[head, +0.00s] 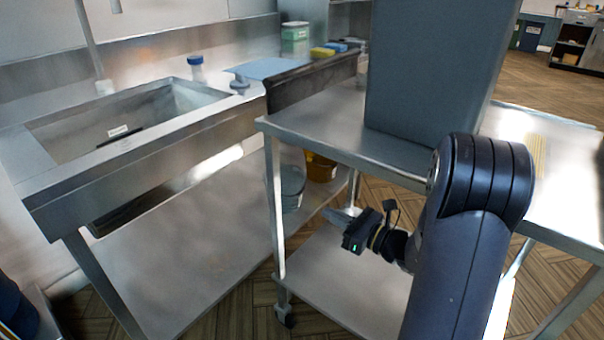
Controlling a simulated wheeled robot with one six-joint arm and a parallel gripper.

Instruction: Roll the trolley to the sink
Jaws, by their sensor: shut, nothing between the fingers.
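A steel trolley (333,137) stands in the middle, with a top, a lower shelf (350,282) and a castor (285,317) at its near left leg. Its near left corner is close to the right end of the sink bench; I cannot tell if they touch. The steel sink (85,133) is set in the bench at left, its basin open on top. My gripper (343,214) is shut and small in view, below the trolley's top edge and above its lower shelf. It holds nothing. My arm hides part of the trolley's front and right side.
A tall grey bin (430,70) stands on the trolley top. Yellow sticks (540,155) lie on steel farther right. A blue-capped bottle (196,69), blue cloth (268,68) and green tin (295,38) are behind the sink. Wooden floor is open at the back right.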

